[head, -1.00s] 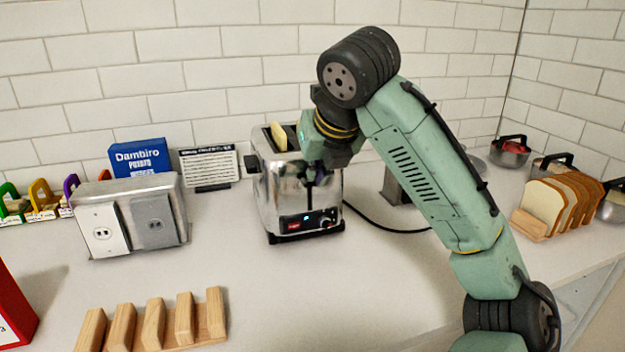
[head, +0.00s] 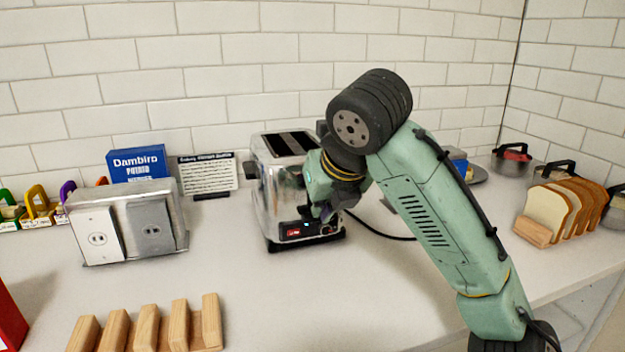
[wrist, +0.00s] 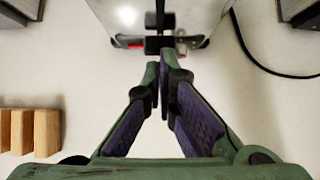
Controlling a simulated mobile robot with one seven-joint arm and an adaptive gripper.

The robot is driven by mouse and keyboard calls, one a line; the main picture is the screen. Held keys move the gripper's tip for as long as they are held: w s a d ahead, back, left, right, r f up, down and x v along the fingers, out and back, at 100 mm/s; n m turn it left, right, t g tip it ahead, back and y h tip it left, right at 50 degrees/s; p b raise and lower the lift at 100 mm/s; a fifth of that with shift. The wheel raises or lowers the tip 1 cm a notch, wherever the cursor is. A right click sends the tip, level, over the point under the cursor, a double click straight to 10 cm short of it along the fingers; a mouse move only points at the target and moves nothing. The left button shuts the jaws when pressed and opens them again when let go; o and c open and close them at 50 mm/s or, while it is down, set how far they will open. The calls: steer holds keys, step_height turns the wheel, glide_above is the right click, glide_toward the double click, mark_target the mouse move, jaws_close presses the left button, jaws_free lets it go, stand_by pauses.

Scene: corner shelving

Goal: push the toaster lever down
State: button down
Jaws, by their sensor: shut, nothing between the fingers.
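The chrome toaster (head: 268,195) stands upright on the counter, with dark slots on top and no bread showing above them. Its front has a lit control panel. In the wrist view the toaster (wrist: 112,18) is at the top, with a dark vertical track and a black lever block (wrist: 158,44) low on its front. My gripper (wrist: 160,70) is shut and empty, its tips just in front of the lever block; I cannot tell whether they touch. In the head view my gripper (head: 322,212) is low at the toaster's front right, partly hiding the front and the lever.
A double wall socket box (head: 128,222) and a blue box (head: 138,163) stand left of the toaster. A wooden rack (head: 150,325) lies front left. Sliced bread (head: 560,208) and pots (head: 512,155) are at the right. A black cord (head: 378,232) runs right. The counter's front middle is clear.

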steer(key=v, duration=1.2)
steer(key=shift+s+d, duration=0.1)
